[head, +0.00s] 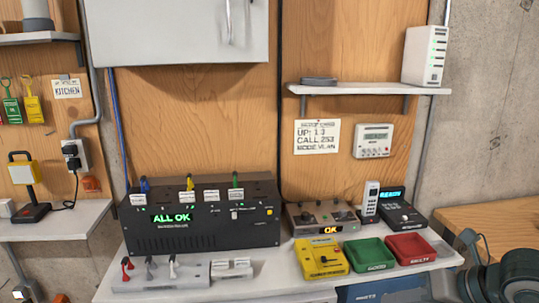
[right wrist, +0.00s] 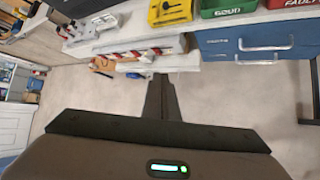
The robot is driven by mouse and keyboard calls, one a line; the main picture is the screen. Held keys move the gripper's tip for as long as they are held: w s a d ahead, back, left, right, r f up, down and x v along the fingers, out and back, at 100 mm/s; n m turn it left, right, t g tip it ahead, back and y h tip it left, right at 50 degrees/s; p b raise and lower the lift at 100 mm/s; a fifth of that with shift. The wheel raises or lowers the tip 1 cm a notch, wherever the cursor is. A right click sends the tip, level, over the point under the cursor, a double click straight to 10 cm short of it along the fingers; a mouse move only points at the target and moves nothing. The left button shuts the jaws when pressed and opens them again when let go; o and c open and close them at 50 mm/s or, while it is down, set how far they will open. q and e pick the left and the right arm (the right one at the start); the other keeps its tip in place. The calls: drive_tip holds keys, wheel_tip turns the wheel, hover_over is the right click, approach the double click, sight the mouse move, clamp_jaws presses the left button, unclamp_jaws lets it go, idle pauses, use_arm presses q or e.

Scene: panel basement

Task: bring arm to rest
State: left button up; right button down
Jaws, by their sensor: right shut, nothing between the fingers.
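My right gripper (right wrist: 160,82) shows in the right wrist view, with its two dark fingers together and nothing between them. It is apart from the bench, in open space in front of the bench's front edge and the blue drawers (right wrist: 255,45). The black panel box (head: 200,222) on the bench reads "ALL OK" in green. A smaller grey unit (head: 320,215) beside it reads "OK".
A yellow tray (head: 320,258), a green bin (head: 369,254) and a red bin (head: 411,248) stand along the bench's right front. A shelf (head: 370,89) is on the wall above. A wooden table (head: 490,215) stands at the right. Bare floor (right wrist: 80,90) lies below the gripper.

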drive_tip(key=w+a+f+m+t+y, duration=0.1)
drive_tip(key=w+f+m+t+y, duration=0.15)
drive_tip(key=w+f+m, duration=0.5)
drive_tip(key=w+a+f+m+t+y, duration=0.15)
drive_tip(key=w+f+m+y, duration=0.3)
drive_tip(key=f, duration=0.55)
drive_tip(key=s+d+f+m+t+h, duration=0.1)
drive_tip(key=s+d+f+m+h, duration=0.2)
drive_tip(key=f, duration=0.7)
drive_tip(key=s+d+f+m+h, duration=0.25)
drive_tip(key=f+m, duration=0.35)
drive_tip(key=f, duration=0.4)
drive_tip(key=s+d+f+m+t+h, duration=0.15)
drive_tip(key=d+f+m+h, duration=0.25)
drive_tip(key=f, duration=0.7)
drive_tip(key=s+f+m+g+h, duration=0.4)
drive_tip(key=s+f+m+g, duration=0.1)
drive_tip(key=s+f, duration=1.45)
drive_tip(key=s+a+f+m+g, duration=0.1)
drive_tip(key=s+a+f+g, duration=0.1)
drive_tip(key=s, duration=0.8)
drive_tip(key=s+a+f+m+g, duration=0.1)
drive_tip(key=s+f, duration=0.3)
drive_tip(key=s, duration=0.7)
drive_tip(key=s+a+f+m+g, duration=0.1)
drive_tip(key=s+a+f+g, duration=0.2)
drive_tip(key=s, duration=0.8)
drive_tip(key=shift+a+f+g, duration=0.4)
drive_tip(key=shift+f+g, duration=0.1)
drive_tip(key=shift+g, duration=0.05)
